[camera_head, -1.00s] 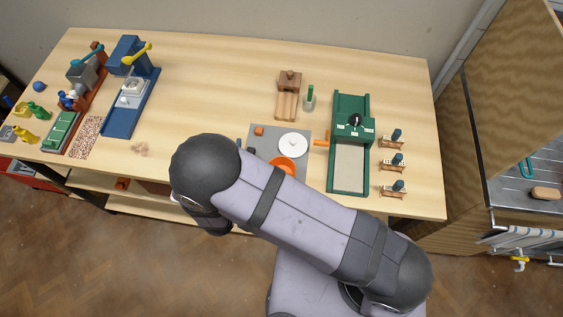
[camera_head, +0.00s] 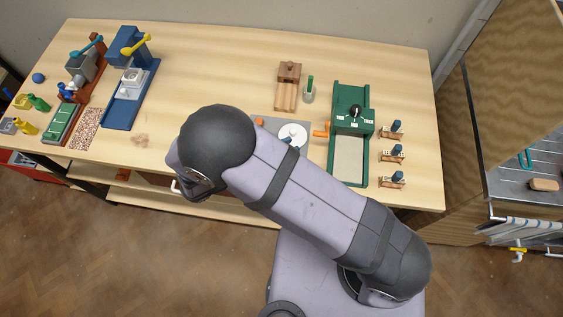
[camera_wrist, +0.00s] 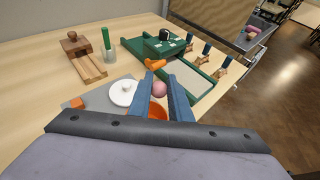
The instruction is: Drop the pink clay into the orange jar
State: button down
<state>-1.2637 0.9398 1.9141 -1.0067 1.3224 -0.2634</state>
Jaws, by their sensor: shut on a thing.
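The pink clay (camera_wrist: 159,89) is a small rounded lump in the wrist view. My gripper (camera_wrist: 161,80) has two blue fingers shut on it, one on each side. The orange jar (camera_wrist: 157,111) shows in the wrist view below and behind the clay, partly covered by the fingers; the clay appears held above it, but the exact height and alignment cannot be told.
A white round lid (camera_wrist: 122,92) and an orange block (camera_wrist: 77,103) are on the grey mat (camera_wrist: 97,99), left of the jar. The green slab roller (camera_head: 350,160) stands right of the mat, with an orange handle. A wooden press (camera_head: 287,90) and grey cup (camera_head: 309,96) stand behind.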

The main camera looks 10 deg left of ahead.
jog(key=shift+f+b, duration=2.5)
jog(key=shift+f, duration=0.6)
jog(key=c, duration=1.5)
grip_release()
jog(key=shift+c, duration=0.2)
jog(key=shift+a, duration=0.15)
jog(key=b+v, duration=0.3)
jog(key=v, duration=0.4)
jog(key=shift+r, duration=0.15)
